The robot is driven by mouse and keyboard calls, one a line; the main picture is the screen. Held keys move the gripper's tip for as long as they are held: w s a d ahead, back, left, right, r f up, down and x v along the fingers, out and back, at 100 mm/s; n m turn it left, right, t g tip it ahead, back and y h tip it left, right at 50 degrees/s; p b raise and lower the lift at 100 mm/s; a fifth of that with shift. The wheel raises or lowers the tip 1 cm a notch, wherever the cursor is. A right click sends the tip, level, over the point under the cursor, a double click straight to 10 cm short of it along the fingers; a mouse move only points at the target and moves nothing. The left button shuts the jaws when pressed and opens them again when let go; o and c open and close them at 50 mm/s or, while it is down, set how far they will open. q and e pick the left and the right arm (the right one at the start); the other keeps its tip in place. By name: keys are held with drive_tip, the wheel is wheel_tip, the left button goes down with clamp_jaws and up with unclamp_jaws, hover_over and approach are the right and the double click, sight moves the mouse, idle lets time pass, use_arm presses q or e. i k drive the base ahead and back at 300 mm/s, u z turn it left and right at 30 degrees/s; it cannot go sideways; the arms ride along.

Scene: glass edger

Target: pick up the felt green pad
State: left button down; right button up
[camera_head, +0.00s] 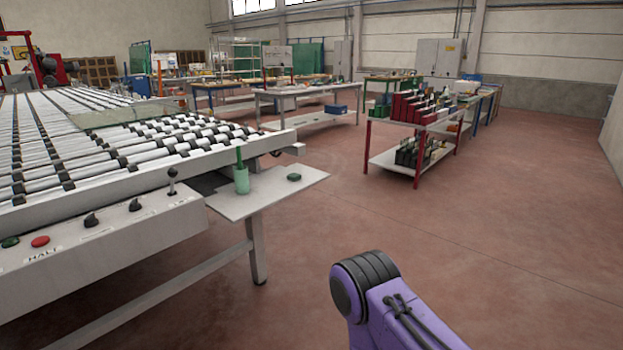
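A small dark green pad (294,177) lies flat on a grey side shelf (262,203) fixed to the end of the roller conveyor. To its left on the same shelf stands a green cup (241,180) with a green handle sticking up out of it. Neither of my grippers shows in the head view. Only a purple arm link of mine is in view at the bottom right, well apart from the shelf.
The roller conveyor (100,160) fills the left, with a red button (40,241), knobs and a small lever (172,180) on its front panel. A red-framed rack (372,150) and several workbenches stand behind. The floor (440,230) right of the shelf is clear.

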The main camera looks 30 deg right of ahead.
sight(293, 177)
drive_tip(key=z, duration=0.75)
drive_tip(key=i, duration=0.65)
drive_tip(key=z, duration=0.9)
drive_tip(key=i, duration=0.9)
drive_tip(key=u, duration=0.6)
drive_tip(key=i, duration=0.7)
drive_tip(key=u, duration=0.75)
